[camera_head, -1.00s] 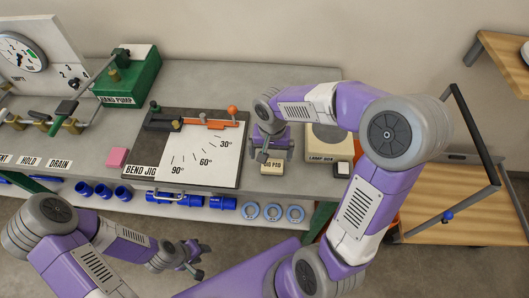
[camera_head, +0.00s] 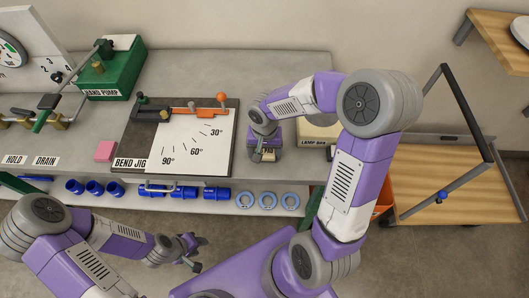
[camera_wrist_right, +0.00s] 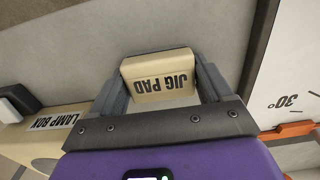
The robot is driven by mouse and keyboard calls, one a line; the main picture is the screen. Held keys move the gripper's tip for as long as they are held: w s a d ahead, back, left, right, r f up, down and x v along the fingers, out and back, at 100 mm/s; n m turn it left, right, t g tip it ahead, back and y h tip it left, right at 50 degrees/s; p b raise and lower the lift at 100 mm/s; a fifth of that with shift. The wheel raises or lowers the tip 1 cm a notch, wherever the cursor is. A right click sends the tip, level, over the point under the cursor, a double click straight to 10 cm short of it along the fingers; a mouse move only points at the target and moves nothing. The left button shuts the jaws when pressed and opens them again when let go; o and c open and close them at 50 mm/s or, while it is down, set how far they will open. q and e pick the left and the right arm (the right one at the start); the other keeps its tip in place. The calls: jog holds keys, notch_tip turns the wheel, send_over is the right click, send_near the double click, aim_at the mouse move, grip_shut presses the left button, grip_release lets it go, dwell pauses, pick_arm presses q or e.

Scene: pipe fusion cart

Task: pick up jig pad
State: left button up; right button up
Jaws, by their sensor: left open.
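The jig pad (camera_wrist_right: 158,78) is a small beige block with black lettering. In the right wrist view it sits between the two grey fingers of my right gripper (camera_wrist_right: 160,75), which meet its two sides. In the head view my right gripper (camera_head: 264,155) points down at the bench just right of the bend jig, and it hides most of the pad. I cannot tell whether the pad is clear of the bench. My left gripper (camera_head: 197,252) is open and empty, low in front of the bench.
The bend jig board (camera_head: 140,140) lies left of my right gripper, with an orange-knobbed lever. The lamp box (camera_head: 318,134) is close on the right, partly behind my arm. Blue pipes and rings line the lower shelf.

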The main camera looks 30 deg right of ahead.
aim_at(265, 151)
jog(key=c, duration=0.5)
jog(key=shift+r, duration=0.1)
notch_tip(265, 151, up, 10)
jog(key=shift+f+p, duration=0.1)
jog(key=shift+p, duration=1.15)
jog(key=o, duration=0.4)
jog(key=shift+c, duration=1.4)
